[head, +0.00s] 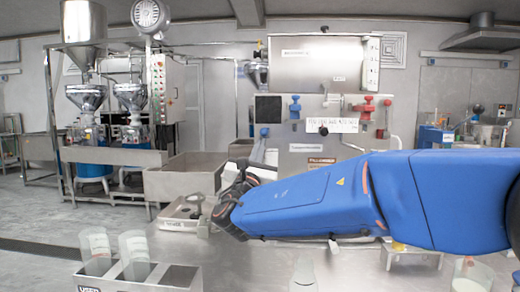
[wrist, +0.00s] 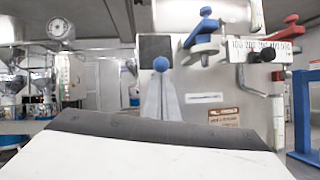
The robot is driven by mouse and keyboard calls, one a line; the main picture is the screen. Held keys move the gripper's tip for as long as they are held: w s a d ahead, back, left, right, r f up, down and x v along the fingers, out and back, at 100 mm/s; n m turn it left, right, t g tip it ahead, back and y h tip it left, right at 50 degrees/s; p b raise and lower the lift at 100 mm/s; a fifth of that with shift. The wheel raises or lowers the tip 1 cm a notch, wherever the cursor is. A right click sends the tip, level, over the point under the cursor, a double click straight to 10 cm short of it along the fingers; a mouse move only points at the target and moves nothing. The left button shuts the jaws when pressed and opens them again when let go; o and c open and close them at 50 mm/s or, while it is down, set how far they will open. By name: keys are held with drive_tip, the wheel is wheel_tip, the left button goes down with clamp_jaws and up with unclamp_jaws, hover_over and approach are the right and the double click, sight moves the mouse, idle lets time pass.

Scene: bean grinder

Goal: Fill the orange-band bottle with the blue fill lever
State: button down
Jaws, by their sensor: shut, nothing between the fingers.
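My gripper (head: 258,151) is shut and empty, its grey fingers pointing up at the steel machine's front. In the wrist view the gripper (wrist: 161,92) tapers to a tip just below a blue ball knob (wrist: 160,64); I cannot tell whether they touch. That knob (head: 264,132) also shows in the head view. A blue lever handle (head: 295,106) sits on the machine to the right, also in the wrist view (wrist: 205,28). A small orange patch (head: 398,246) shows below my arm; I cannot tell whether it is the bottle's band.
A red lever (head: 365,107) sits right of the blue one, above a numbered scale (head: 331,125). Two clear cups (head: 96,250) stand in a rack at the lower left. My blue arm hides the machine's lower right.

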drive_tip(key=shift+r, duration=0.1)
drive_tip(key=shift+s+r+g+y, duration=0.15)
drive_tip(key=shift+r+g+y, duration=0.35)
drive_tip(key=shift+r+g, duration=0.85)
wheel_tip(320, 180, up, 9)
drive_tip(key=n+g+y, duration=0.1)
drive_tip(key=n+g, duration=0.1)
drive_tip(key=g, duration=0.5)
hover_over(262, 133)
drive_tip(key=w, duration=0.1)
drive_tip(key=shift+w+a+f, duration=0.1)
drive_tip(key=shift+a+f, duration=0.05)
drive_tip(key=shift+f, duration=0.05)
drive_tip(key=w+r+g, duration=0.1)
drive_tip(key=w+r, duration=0.3)
drive_tip(key=w, duration=0.4)
drive_tip(key=shift+r, duration=0.4)
drive_tip(key=shift+s, duration=0.15)
